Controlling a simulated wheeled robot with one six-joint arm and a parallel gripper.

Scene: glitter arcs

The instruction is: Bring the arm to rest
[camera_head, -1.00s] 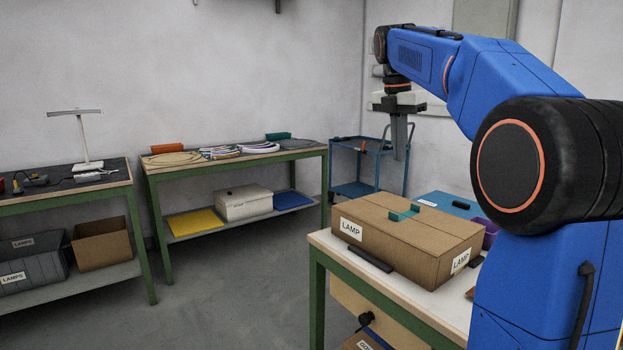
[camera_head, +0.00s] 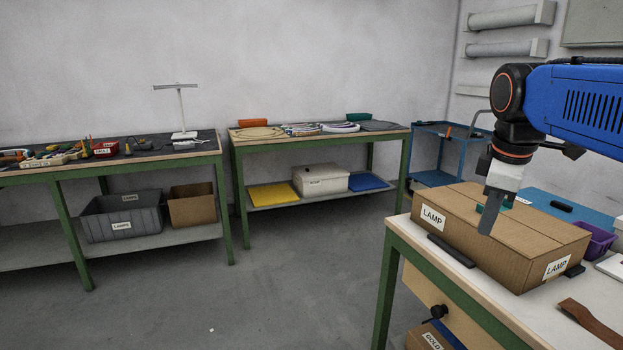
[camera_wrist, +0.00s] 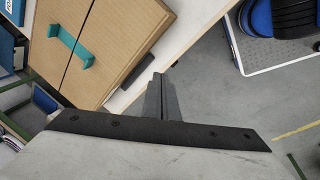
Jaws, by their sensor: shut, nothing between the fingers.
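My gripper (camera_head: 489,222) hangs from my blue arm at the right of the head view, fingers pointing down. It is shut with nothing between the fingers. In that view its fingertips overlap the cardboard box labelled LAMP (camera_head: 520,232). In the wrist view the closed fingers (camera_wrist: 158,82) point past the box's edge. The box (camera_wrist: 104,35) with its teal handle (camera_wrist: 72,46) shows there at the upper left, apart from the fingers.
The box stands on a white-topped table with green legs (camera_head: 384,300). A blue case (camera_head: 570,208), a purple bin (camera_head: 596,243) and a brown strap-like item (camera_head: 590,325) are near it. Workbenches with a lamp (camera_head: 182,112) line the back wall. The floor (camera_head: 270,295) between is clear.

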